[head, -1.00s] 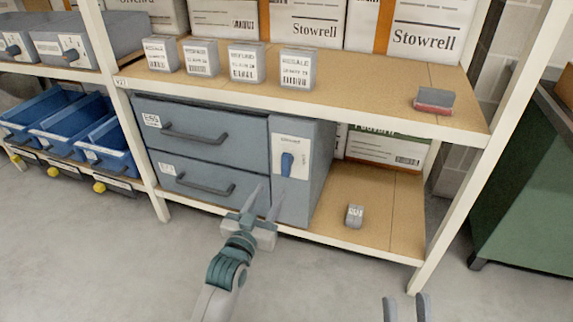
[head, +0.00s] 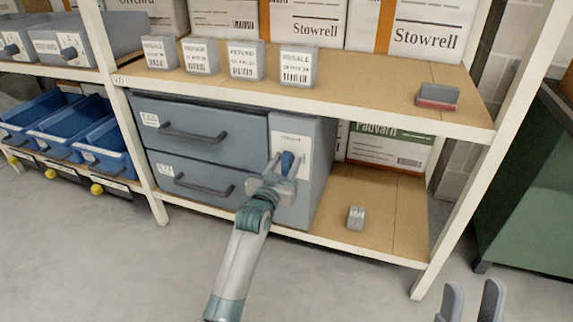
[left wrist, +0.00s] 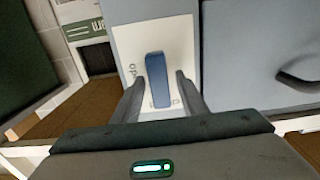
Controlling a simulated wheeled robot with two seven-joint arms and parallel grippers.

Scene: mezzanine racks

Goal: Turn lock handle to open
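The lock handle (head: 289,164) is a blue lever on a white plate (head: 304,145) at the right of the grey-blue drawer cabinet (head: 213,128). It stands nearly upright in the head view. My left gripper (head: 283,168) is at the handle. In the left wrist view the blue handle (left wrist: 158,82) lies between the two open fingers of my left gripper (left wrist: 160,88), with a gap visible on each side. My right gripper (head: 471,302) is at the bottom right edge of the head view, fingers apart and empty, away from the cabinet.
The cabinet has two drawers with dark handles (head: 193,135). A shelf board (head: 370,88) with several small label boxes runs above. A small grey block (head: 356,217) stands on the lower board (head: 385,220). Blue bins (head: 60,125) sit at left. The floor in front is clear.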

